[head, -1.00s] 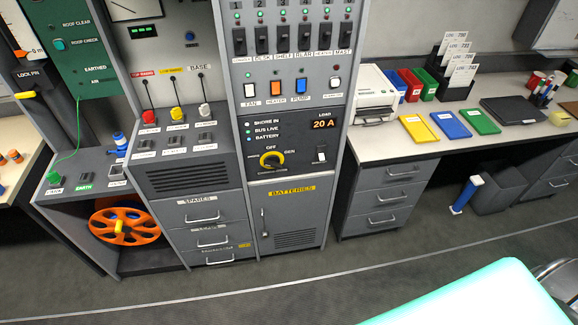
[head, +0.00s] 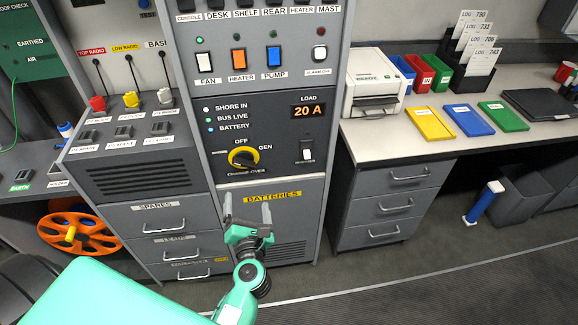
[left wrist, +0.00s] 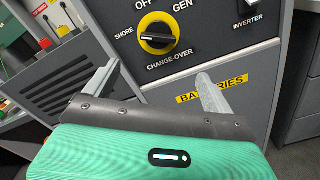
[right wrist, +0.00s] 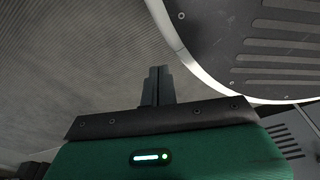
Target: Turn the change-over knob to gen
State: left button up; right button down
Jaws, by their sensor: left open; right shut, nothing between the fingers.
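The change-over knob (head: 243,157) is a black handle on a yellow ring, on the dark panel above the battery door. It also shows in the left wrist view (left wrist: 157,34), with SHORE to its left, OFF above and GEN at upper right. Its handle lies roughly level there; I cannot tell surely which mark it points to. My left gripper (head: 247,203) is open and empty, below the knob and apart from it. In the left wrist view its fingers (left wrist: 158,72) stand either side below the knob. My right gripper (right wrist: 158,72) is shut and empty, seen only in the right wrist view.
The inverter switch (head: 306,151) is right of the knob. Rocker switches (head: 239,59) line the panel above. A BATTERIES label (head: 272,197) is on the door behind my left gripper. A desk (head: 400,138) with drawers stands to the right.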

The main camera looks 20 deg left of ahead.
aim_at(245, 165)
pick_arm(q)
jog(key=shift+n, duration=0.5)
jog(key=x, duration=0.4)
jog(key=p+x, duration=0.1)
jog(key=x, duration=0.4)
jog(key=p+x, duration=0.1)
jog(key=x, duration=0.4)
jog(key=shift+r, duration=0.4)
pick_arm(e)
jog(key=s, duration=0.2)
jog(key=s+d+f, duration=0.1)
jog(key=shift+s, duration=0.25)
pick_arm(q)
jog(key=c, duration=1)
pick_arm(e)
jog(key=shift+w+r, duration=0.1)
jog(key=shift+r, duration=0.05)
